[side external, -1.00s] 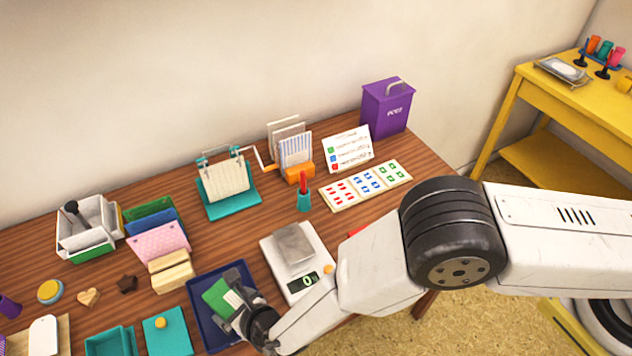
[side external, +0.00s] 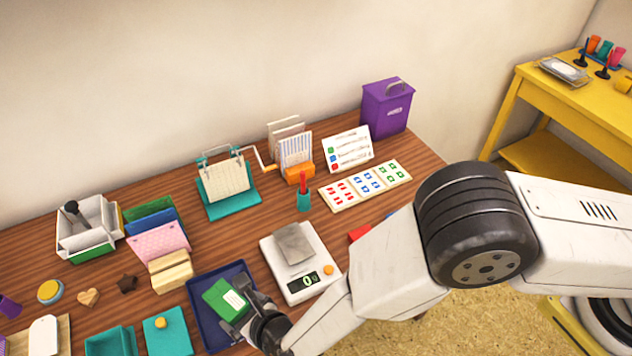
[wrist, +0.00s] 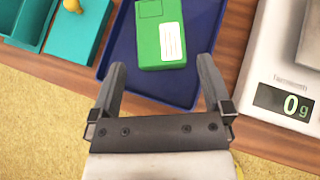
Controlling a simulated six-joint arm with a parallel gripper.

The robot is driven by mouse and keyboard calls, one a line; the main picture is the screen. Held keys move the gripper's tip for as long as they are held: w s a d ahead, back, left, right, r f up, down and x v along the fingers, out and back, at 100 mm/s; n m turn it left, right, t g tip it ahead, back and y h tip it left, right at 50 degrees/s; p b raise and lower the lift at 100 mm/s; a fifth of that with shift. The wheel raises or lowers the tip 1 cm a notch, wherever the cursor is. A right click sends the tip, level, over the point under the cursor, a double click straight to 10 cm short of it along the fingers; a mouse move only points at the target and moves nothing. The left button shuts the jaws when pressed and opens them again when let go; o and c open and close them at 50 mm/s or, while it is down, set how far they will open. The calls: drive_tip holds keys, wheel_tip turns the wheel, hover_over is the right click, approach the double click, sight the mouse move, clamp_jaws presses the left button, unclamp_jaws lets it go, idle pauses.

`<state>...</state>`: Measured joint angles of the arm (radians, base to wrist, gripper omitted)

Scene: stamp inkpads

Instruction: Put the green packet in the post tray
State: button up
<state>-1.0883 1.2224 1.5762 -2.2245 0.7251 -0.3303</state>
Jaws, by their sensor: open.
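The green packet (side external: 222,297) with a white label lies inside a dark blue tray (side external: 199,318) on the wooden table. It also shows in the wrist view (wrist: 151,46), with the blue tray (wrist: 112,65) around it. My gripper (side external: 245,306) is at the tray's right front side, next to the packet. In the wrist view my gripper (wrist: 160,72) is open and its fingers are spread, with the packet just beyond the tips and nothing between them. I cannot read any tray's name, so which one is the post tray cannot be told.
A white scale (side external: 308,286) showing 0 stands right of the tray. Teal boxes (side external: 168,333) are on its left. A pink file and wooden block (side external: 172,271) stand behind it. A purple box (side external: 386,107) is at the back right.

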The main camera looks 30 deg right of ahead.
drive_tip(key=w+d+r+m+h, duration=0.1)
drive_tip(key=w+d+r+m, duration=0.1)
drive_tip(key=d+m, duration=0.1)
drive_tip(key=w+d+r+m+h, duration=0.2)
drive_tip(key=d+m, duration=0.1)
drive_tip(key=d, duration=0.3)
drive_tip(key=w+d+r+m+g+h, duration=0.1)
drive_tip(key=w+d+r+m+h, duration=0.1)
drive_tip(key=d, duration=0.3)
drive_tip(key=shift+w+r+m, duration=0.2)
drive_tip(key=shift+w+m, duration=0.3)
drive_tip(key=d+r+m+g+h, duration=0.3)
drive_tip(key=d+r+m, duration=0.2)
drive_tip(key=d+m, duration=0.6)
drive_tip(key=s+d+r+m+g+y, duration=0.1)
drive_tip(key=s+d+r+m, duration=0.3)
drive_tip(key=d+m, duration=0.6)
drive_tip(key=s+d+r+m+g+y, duration=0.2)
drive_tip(key=s+d+r+m, duration=0.3)
drive_tip(key=s+d+m, duration=0.4)
drive_tip(key=shift+d+m+g+y, duration=0.3)
drive_tip(key=shift+d+m+y, duration=0.1)
drive_tip(key=shift+d+m, duration=0.3)
